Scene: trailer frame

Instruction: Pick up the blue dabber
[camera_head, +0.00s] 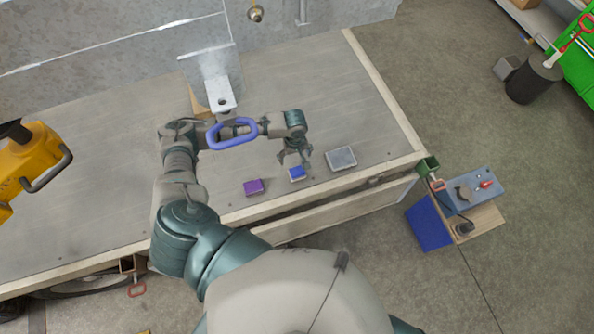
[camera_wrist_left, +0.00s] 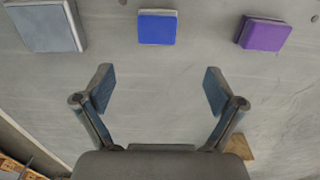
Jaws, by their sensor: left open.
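The blue dabber (camera_head: 297,173) is a small blue block with a pale edge. It lies on the grey trailer deck (camera_head: 340,105) near its front edge, between a purple block and a grey block. It also shows in the left wrist view (camera_wrist_left: 157,27), at the top middle. My left gripper (camera_head: 296,163) is over the deck right by the dabber. In the left wrist view the gripper (camera_wrist_left: 159,88) is open and empty, its two fingers spread wide, with the dabber beyond the fingertips and not between them. My right gripper is not in view.
The purple block (camera_head: 253,187) is left of the dabber and the larger grey block (camera_head: 341,158) right of it, with gaps between. A metal bracket (camera_head: 217,88) stands behind my arm. A pale rail (camera_head: 385,92) borders the deck. A small tool stand (camera_head: 475,190) is off the right corner.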

